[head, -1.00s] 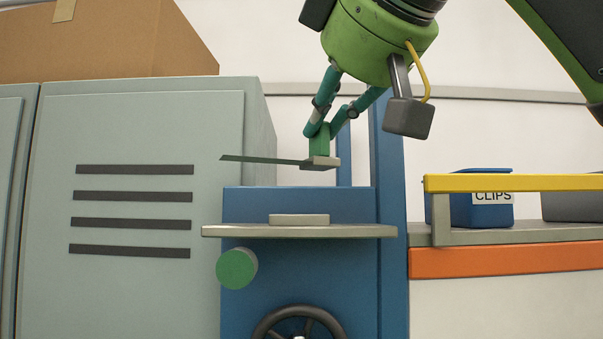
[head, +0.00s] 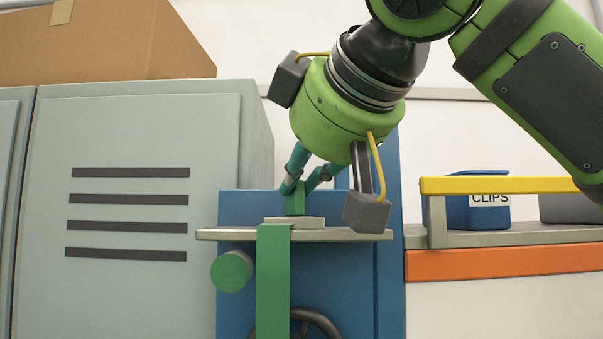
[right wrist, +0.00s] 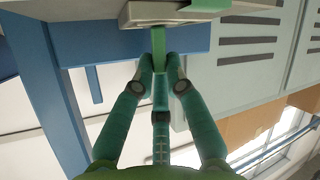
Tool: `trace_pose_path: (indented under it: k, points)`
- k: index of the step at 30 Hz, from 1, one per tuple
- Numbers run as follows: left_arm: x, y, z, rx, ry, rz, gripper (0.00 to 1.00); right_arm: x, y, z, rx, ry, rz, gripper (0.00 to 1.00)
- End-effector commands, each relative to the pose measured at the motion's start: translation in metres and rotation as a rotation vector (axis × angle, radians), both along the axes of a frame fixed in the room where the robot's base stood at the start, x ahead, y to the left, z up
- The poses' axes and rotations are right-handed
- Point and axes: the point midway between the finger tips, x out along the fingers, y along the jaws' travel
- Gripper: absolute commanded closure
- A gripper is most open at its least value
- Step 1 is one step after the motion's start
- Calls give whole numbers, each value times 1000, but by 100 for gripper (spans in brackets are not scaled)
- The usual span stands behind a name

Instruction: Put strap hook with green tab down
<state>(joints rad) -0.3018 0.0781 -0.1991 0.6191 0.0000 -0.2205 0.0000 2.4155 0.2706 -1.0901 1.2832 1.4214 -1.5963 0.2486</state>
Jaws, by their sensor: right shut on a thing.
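My right gripper (head: 305,181) is shut on the upright green tab (head: 295,199) of the strap hook. It also shows in the right wrist view (right wrist: 159,70), with the tab (right wrist: 159,45) between its fingertips. The hook's green strap (head: 273,285) runs down the picture in front of the grey shelf (head: 350,235). Below the tab is a pale grey block (head: 310,223) at the shelf top. I cannot tell whether the hook's base touches it or hovers just above. My left gripper is not in view.
A blue machine (head: 390,270) carries the shelf, with a green knob (head: 231,271) and a dark handwheel (head: 322,322) below. A grey cabinet (head: 120,220) stands left. On the right are a yellow rail (head: 500,185) and a blue CLIPS bin (head: 475,214).

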Motion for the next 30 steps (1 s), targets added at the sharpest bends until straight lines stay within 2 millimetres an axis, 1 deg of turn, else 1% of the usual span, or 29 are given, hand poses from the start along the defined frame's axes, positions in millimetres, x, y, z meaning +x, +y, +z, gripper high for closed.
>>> trace_pose_path:
  k: [3, 4, 5, 6, 14, 18, 19, 23, 30]
  points:
    - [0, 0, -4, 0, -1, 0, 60, 0, 0, -5, 0, 0, 0, 100]
    - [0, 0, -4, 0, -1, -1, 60, 0, 0, -5, 0, 0, 0, 82]
    - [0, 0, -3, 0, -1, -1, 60, 0, 0, -4, 0, 0, 0, 70]
    - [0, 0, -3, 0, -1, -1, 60, 0, 0, -4, -1, 1, 0, 62]
    - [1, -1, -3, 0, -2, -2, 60, 0, 0, -4, 0, 0, 0, 62]
    - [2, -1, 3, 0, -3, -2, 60, 0, 0, 3, -1, -1, 0, 62]
    - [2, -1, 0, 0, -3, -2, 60, -3, -1, 3, 0, -2, 1, 62]
    - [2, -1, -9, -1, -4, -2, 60, -21, -8, 9, 1, -3, 1, 62]
    - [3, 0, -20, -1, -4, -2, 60, -65, -26, 32, 2, -2, 0, 62]
